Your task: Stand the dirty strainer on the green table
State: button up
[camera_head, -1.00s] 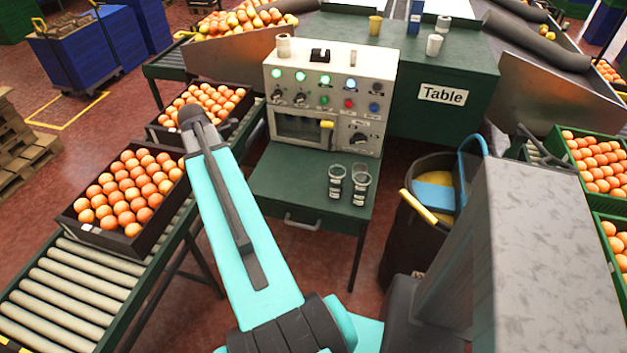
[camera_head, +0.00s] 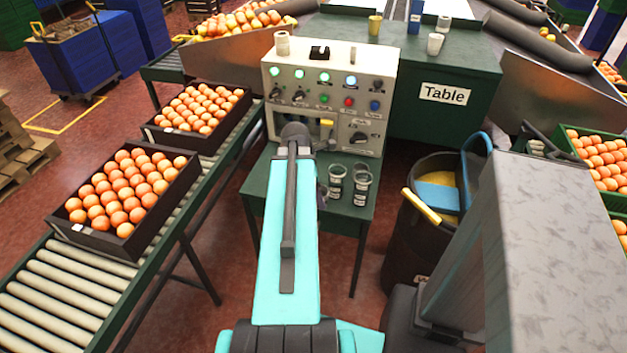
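The green table (camera_head: 405,118), with a sign reading "Table", stands at the back. On it are a yellow cup (camera_head: 375,25), white cups (camera_head: 434,44) and a blue item (camera_head: 414,22). Two clear cup-like vessels with dark labels, one left (camera_head: 336,186) and one right (camera_head: 361,189), stand close together on a smaller green stand (camera_head: 345,217). I cannot make out which thing is the dirty strainer. My turquoise arm reaches forward over the stand, just left of these vessels.
A white control machine (camera_head: 330,85) with lit green buttons stands on the stand's rear. Orange crates (camera_head: 140,225) sit on a roller conveyor (camera_head: 60,290) at left. A dark bin (camera_head: 408,240) with a yellow-handled item stands right of the stand. Green crates are far right.

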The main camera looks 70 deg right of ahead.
jog(key=shift+s+d+f, duration=0.1)
jog(key=shift+s+f, duration=0.1)
jog(key=shift+s, duration=0.45)
jog(key=w+d, duration=0.3)
jog(key=d, duration=0.1)
jog(key=w+d+f+p, duration=0.1)
jog(key=w+d, duration=0.3)
jog(key=w+d+p, duration=0.1)
jog(key=w+d, duration=0.2)
jog(key=d, duration=0.1)
jog(key=shift+w+d+f, duration=0.1)
jog(key=shift+w+f, duration=0.1)
jog(key=shift+f, duration=0.05)
jog(key=shift+f, duration=0.1)
dwell(0.4)
jog(key=shift+f+p, duration=0.6)
jog(key=shift+f, duration=1.05)
jog(key=shift+f, duration=0.1)
